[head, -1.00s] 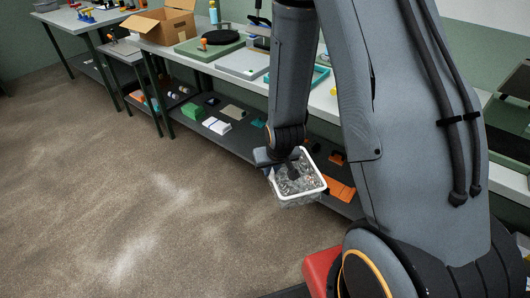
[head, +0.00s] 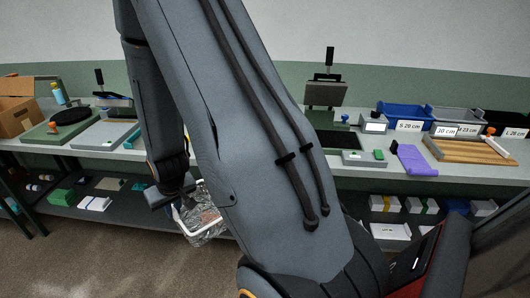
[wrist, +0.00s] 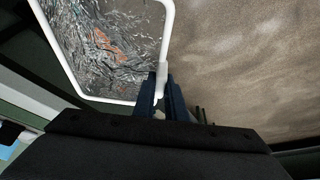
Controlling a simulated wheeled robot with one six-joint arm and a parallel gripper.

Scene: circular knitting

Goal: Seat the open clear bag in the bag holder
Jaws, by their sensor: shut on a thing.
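The open clear bag (head: 207,222) has a white rim around its mouth and hangs beside the lower shelf in the head view. Its wrinkled clear film (wrist: 105,45) also shows in the wrist view, with some orange seen in or through it. My gripper (wrist: 162,92) is shut on the white rim (wrist: 168,25) at one corner of the bag. In the head view my gripper (head: 181,202) is partly hidden, and my arm covers the area just right of the bag. I cannot pick out the bag holder with certainty.
A long bench (head: 345,165) runs across the view. It carries a green board (head: 55,132), blue bin (head: 405,117), grey bin (head: 457,121), purple cloth (head: 415,160) and wooden rack (head: 470,150). A lower shelf (head: 120,208) holds small boxes. Floor shows at lower left.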

